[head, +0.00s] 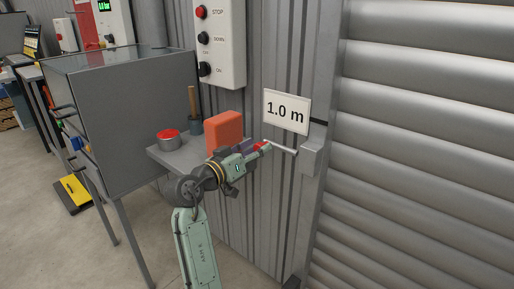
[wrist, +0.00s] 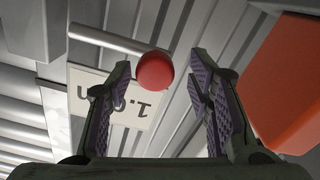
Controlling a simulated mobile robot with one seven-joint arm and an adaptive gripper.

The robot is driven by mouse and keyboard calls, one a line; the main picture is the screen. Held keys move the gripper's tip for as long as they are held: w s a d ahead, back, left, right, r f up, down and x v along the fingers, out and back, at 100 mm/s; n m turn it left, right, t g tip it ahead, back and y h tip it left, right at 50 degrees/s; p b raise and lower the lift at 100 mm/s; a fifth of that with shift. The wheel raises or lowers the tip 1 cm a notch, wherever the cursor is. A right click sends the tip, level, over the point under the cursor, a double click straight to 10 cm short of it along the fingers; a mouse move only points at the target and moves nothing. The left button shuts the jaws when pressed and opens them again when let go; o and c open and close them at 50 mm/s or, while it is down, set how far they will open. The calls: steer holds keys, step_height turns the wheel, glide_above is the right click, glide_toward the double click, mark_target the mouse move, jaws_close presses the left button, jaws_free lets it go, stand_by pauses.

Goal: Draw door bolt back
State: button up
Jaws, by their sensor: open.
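The door bolt is a pale metal rod (head: 283,149) with a red knob (head: 262,146) at its left end. Its right end meets a grey housing (head: 311,156) at the shutter's edge. In the wrist view the rod (wrist: 105,41) runs from the upper left to the knob (wrist: 155,70). My gripper (head: 256,150) is at the knob's end of the rod. In the wrist view my gripper's (wrist: 160,74) two fingers are apart, one on each side of the knob. I cannot tell whether either finger touches it.
A "1.0 m" sign (head: 287,111) hangs just above the rod. An orange block (head: 223,132), a red-topped pot (head: 168,138) and a handled tool (head: 193,106) stand on a small shelf (head: 178,158) beside my arm. A control box (head: 221,42) is above. The ribbed shutter (head: 430,150) fills the right.

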steer(key=v, duration=1.1)
steer(key=shift+a, duration=0.1)
